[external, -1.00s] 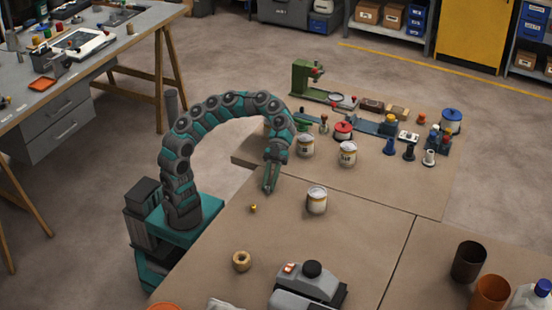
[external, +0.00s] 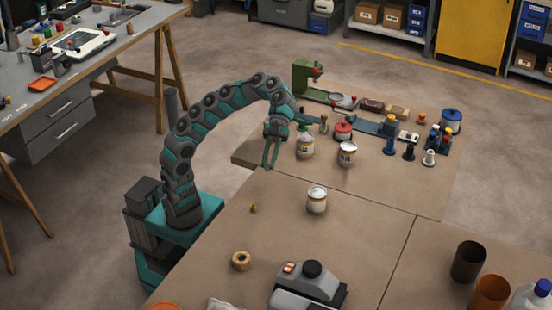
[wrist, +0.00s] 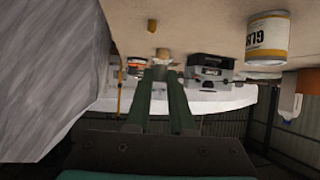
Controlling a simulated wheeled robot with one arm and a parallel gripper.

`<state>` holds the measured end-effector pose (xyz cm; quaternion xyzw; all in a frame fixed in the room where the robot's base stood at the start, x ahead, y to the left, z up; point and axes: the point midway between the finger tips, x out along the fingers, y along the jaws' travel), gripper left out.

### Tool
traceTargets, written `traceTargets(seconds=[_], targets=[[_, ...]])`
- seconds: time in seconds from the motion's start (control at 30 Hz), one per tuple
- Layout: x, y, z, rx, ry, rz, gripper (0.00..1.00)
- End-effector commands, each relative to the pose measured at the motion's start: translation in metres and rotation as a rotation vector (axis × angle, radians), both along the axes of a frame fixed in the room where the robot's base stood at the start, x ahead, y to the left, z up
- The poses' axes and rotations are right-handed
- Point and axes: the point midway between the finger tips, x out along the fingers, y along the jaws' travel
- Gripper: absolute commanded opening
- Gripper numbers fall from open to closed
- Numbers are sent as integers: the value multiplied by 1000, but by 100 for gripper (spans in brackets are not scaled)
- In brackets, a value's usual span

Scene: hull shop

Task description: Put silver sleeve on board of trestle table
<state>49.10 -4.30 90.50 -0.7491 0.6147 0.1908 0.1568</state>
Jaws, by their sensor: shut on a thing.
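My gripper (external: 270,166) points down over the back left part of the brown table, near a notch in its edge. Its two fingers also show in the wrist view (wrist: 162,72). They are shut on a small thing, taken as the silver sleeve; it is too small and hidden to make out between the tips. The trestle table (external: 140,32), with a grey board on wooden legs, stands at the upper left, apart from my gripper and across the floor.
A brass piece (external: 253,209), a tan ring (external: 241,261) and a paint can (external: 317,200) stand on the brown table (external: 365,230). Tools, spools and more cans crowd its back. The trestle board's left part holds trays and small parts. A large grey streaked surface fills the wrist view's left, unidentified.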

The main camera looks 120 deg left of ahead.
Motion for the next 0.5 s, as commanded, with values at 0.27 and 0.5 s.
traceTargets(seconds=[0.27,0.5], targets=[[4,14,1,-2,3,35,0],[20,80,2,-10,14,197,0]])
